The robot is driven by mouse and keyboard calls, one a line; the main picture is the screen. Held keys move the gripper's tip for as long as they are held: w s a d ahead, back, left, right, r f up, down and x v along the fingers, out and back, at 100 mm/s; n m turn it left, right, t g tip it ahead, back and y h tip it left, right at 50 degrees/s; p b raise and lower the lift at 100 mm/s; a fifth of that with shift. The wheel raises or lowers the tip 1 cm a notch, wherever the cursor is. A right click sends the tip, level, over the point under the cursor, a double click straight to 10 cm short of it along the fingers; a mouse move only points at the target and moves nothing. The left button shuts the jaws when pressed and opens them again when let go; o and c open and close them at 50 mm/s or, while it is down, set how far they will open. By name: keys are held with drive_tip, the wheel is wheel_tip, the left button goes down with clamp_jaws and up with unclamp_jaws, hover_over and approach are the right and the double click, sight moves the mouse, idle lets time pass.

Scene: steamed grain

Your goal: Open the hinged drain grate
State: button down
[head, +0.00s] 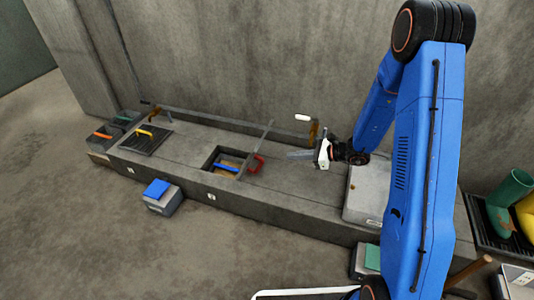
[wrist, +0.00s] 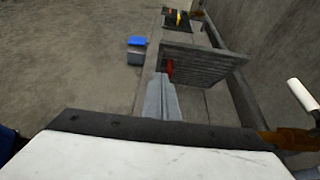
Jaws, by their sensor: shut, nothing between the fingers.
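A hinged drain grate (head: 263,138) with a red handle (head: 257,165) stands raised, nearly upright, beside a square opening (head: 213,158) in the concrete ledge. A blue bar-like thing (head: 229,169) shows in the opening. The wrist view shows the slatted face of the grate (wrist: 205,67) and part of its red handle (wrist: 170,69). My gripper (head: 290,155) is shut and empty, right of the raised grate and pointing toward it. Its closed fingers (wrist: 160,95) show in the wrist view, apparently short of the grate; contact is unclear.
A dark flat grate (head: 145,143) with a yellow handle lies further left on the ledge. A blue-topped box (head: 160,197) stands on the floor in front. A rail with a white handle (head: 302,118) runs along the wall. A grey block (head: 365,195) sits right of my gripper.

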drive_tip(key=a+r+x, duration=0.1)
drive_tip(key=r+x, duration=0.1)
drive_tip(key=x, duration=1)
drive_tip(key=shift+w+a+r, duration=0.2)
drive_tip(key=shift+w+a, duration=0.05)
drive_tip(key=shift+w, duration=0.25)
drive_tip(key=shift+h, duration=0.7)
drive_tip(key=shift+w+a+r, duration=0.4)
drive_tip(key=shift+a+r, duration=0.05)
drive_tip(key=shift+a, duration=0.5)
drive_tip(key=shift+w+a+r, duration=0.35)
drive_tip(key=shift+a+r, duration=0.05)
drive_tip(key=shift+a, duration=0.6)
drive_tip(key=shift+w+a+r, duration=0.4)
drive_tip(key=shift+a+r, duration=0.05)
drive_tip(key=shift+a, duration=0.5)
drive_tip(key=shift+d, duration=0.1)
